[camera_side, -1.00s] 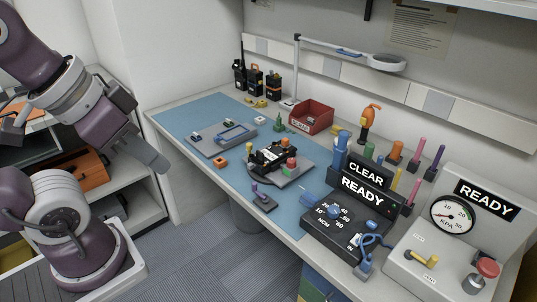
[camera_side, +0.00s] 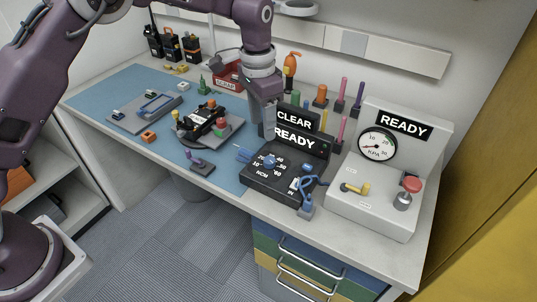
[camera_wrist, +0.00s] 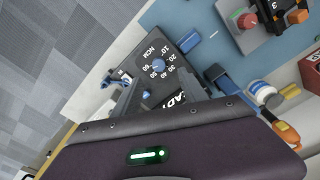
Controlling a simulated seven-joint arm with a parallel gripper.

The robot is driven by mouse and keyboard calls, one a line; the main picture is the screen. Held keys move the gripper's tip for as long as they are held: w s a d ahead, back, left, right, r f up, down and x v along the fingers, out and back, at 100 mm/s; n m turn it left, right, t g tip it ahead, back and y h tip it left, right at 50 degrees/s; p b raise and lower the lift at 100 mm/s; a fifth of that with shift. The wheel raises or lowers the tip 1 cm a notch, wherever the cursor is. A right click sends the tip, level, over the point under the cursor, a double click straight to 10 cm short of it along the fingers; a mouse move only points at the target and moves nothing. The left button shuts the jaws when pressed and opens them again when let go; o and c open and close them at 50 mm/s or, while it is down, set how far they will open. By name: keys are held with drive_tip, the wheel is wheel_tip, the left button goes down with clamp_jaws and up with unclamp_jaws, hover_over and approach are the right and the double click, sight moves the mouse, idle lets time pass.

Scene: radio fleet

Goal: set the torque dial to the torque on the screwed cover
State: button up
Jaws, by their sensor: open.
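The torque dial (camera_side: 270,161) is a blue knob on a black box (camera_side: 257,183) marked NCM, with numbers around it. It also shows in the wrist view (camera_wrist: 158,65); its exact setting is too small to read. My gripper (camera_wrist: 163,82) is open and empty, its fingers reaching toward the box on either side of the dial in that picture, apart from the knob. In the side view it hangs just behind the dial, beside the CLEAR and READY signs. The black radio (camera_side: 205,125) lies on a grey plate; I cannot make out a torque marking on any cover.
The CLEAR and READY signs (camera_side: 297,128) stand close behind the dial. A blue-handled tool (camera_side: 243,154) is at the box's left. The gauge station (camera_side: 375,195) with a red knob stands right. A red scrap bin (camera_side: 228,77) is behind the radio.

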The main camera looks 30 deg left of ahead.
sight(270, 160)
drive_tip(key=shift+m, duration=0.4)
drive_tip(key=f, duration=0.3)
drive_tip(key=d+f, duration=0.1)
drive_tip(key=f, duration=0.3)
drive_tip(key=w+f, duration=0.1)
drive_tip(key=f, duration=0.3)
drive_tip(key=shift+d+f, duration=0.2)
drive_tip(key=shift+f, duration=0.05)
clamp_jaws()
